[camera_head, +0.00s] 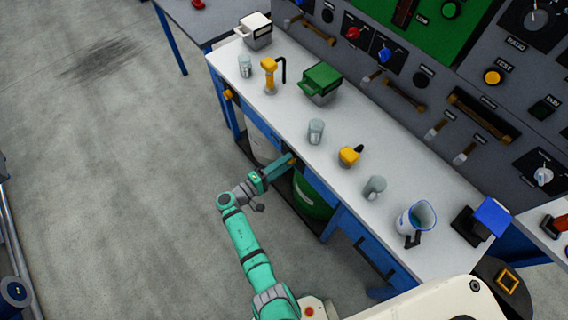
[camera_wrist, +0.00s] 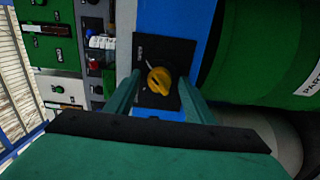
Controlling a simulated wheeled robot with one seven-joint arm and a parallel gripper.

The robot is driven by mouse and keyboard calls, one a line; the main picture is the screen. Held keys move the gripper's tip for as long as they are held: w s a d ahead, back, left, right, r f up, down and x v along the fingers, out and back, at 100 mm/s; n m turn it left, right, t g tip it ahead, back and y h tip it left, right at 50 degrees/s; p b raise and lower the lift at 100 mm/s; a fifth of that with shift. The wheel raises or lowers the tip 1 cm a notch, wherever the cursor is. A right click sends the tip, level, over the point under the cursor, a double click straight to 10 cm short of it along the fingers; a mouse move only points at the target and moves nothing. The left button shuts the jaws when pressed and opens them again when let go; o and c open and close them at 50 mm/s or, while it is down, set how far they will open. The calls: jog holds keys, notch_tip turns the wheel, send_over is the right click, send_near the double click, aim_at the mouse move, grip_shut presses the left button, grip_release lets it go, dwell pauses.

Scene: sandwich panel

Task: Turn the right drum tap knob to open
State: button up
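In the wrist view a yellow tap knob (camera_wrist: 159,81) sits on a black square plate (camera_wrist: 176,52), fixed to a blue post (camera_wrist: 175,17). My gripper (camera_wrist: 160,84) is open, with one finger on each side of the knob; a gap seems to remain on both sides. A green drum (camera_wrist: 258,60) with a white label is to the right. In the head view my gripper (camera_head: 283,167) is at the front edge of the workbench, above the green drum (camera_head: 308,198). A second yellow knob (camera_head: 228,95) is farther along the same edge.
The bench top (camera_head: 345,180) holds several cups, a green box (camera_head: 320,82), yellow items and a jug (camera_head: 415,222). A pale drum (camera_head: 263,147) is under the bench. The floor (camera_head: 110,160) to the left is clear.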

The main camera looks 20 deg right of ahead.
jog(key=shift+a, duration=0.1)
jog(key=v, duration=1)
jog(key=shift+a, duration=0.3)
jog(key=shift+s, duration=0.2)
